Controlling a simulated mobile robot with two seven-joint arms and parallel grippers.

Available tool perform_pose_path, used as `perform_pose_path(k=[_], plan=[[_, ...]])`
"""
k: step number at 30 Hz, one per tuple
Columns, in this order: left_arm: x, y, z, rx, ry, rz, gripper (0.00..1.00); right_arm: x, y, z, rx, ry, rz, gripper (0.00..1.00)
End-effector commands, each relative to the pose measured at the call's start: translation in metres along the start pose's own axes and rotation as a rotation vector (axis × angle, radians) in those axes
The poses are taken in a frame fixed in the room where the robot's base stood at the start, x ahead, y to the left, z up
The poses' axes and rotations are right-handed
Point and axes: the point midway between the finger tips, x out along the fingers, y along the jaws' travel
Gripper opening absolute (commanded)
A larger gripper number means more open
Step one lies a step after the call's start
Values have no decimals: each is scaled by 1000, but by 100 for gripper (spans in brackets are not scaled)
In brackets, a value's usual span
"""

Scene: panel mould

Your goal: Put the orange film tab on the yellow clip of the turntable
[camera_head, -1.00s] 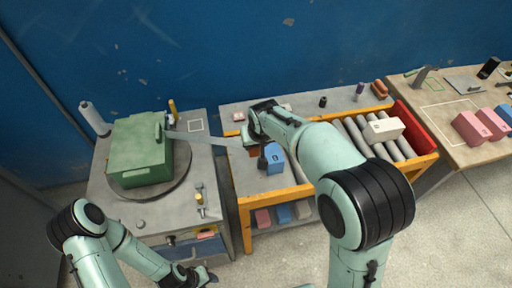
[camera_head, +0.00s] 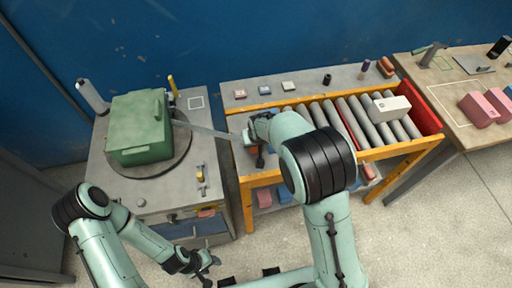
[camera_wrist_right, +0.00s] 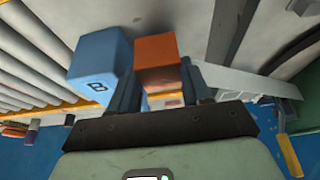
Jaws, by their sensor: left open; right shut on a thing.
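The orange film tab (camera_wrist_right: 157,52) is between the fingers of my right gripper (camera_wrist_right: 160,85) in the right wrist view. A small yellow clip (camera_head: 200,173) stands on the station's front deck, apart from the tab. My left gripper (camera_head: 207,264) is open and empty, low in front of the station.
A blue block (camera_wrist_right: 100,62) marked B sits close beside the tab. A yellow post (camera_head: 173,86) and white roll (camera_head: 92,96) stand behind the turntable. The roller table (camera_head: 245,196) bears a white box (camera_head: 389,107). Clear floor lies in front.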

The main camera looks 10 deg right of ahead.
Motion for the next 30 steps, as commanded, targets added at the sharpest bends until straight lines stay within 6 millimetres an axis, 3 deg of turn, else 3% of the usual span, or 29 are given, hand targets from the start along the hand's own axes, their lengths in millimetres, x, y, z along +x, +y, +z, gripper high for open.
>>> perform_pose_path(k=[9,20,21,30], plan=[[6,-3,3,-2,-4,-2,47,38,0,17,1,-3,1,17],[8,-5,5,-2,-7,-2,47,41,0,18,0,-1,0,17],[8,-4,5,-2,-6,-2,47,40,0,17,1,-1,0,58],[7,-4,4,-2,-5,-2,47,39,0,17,0,-1,0,59]])
